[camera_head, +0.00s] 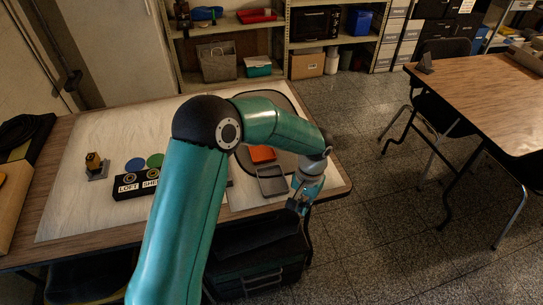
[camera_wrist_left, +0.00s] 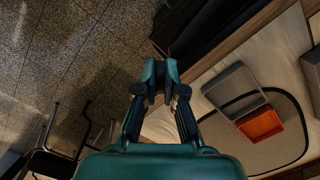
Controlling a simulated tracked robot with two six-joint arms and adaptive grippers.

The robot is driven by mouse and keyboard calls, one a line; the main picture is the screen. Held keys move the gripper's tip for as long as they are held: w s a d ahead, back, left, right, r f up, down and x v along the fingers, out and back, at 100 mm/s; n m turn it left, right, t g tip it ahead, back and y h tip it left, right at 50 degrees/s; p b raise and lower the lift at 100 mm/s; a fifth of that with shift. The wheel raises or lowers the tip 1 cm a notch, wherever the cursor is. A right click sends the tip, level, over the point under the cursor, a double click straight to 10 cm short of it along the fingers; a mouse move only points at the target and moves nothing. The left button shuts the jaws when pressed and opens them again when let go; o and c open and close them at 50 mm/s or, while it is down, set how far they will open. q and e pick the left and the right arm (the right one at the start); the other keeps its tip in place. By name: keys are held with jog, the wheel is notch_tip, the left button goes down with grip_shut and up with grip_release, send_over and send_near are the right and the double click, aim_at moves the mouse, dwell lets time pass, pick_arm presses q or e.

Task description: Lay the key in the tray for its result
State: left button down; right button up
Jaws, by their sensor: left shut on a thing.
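My left gripper (camera_head: 299,203) is at the table's front right edge, right of the trays; in the left wrist view its fingers (camera_wrist_left: 160,82) are close together. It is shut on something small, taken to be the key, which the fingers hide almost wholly. A grey tray (camera_head: 271,181) lies just left of the gripper, with an orange tray (camera_head: 262,154) behind it. Both trays also show in the left wrist view, the grey one (camera_wrist_left: 232,86) and the orange one (camera_wrist_left: 262,124), and look empty. A black block (camera_head: 135,186) labelled LOFT and SHED stands left of my arm. My right gripper is out of view.
A blue disc (camera_head: 135,165) and a green disc (camera_head: 155,160) lie behind the block. My left arm crosses the table's middle. Floor shows beneath the gripper in the left wrist view.

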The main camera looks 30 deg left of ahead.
pick_arm(q)
jog(key=w+a+r+n+t+y+b, duration=0.15)
jog(key=w+a, duration=0.25)
jog(key=a, duration=0.4)
jog(key=w+a+r+n+t+y+b, duration=0.1)
jog(key=w+a+n+t+y, duration=0.2)
jog(key=a, duration=0.4)
jog(key=b, duration=0.3)
send_over(272, 183)
jog(key=shift+g+h, duration=0.35)
jog(key=shift+g, duration=0.1)
jog(key=shift+w+f, duration=0.1)
jog(key=shift+f, duration=3.4)
jog(key=c, duration=1.2)
grip_release()
jog(key=shift+r, duration=0.1)
jog(key=v, duration=1.1)
jog(key=shift+d+r, duration=0.25)
jog(key=shift+r, duration=0.05)
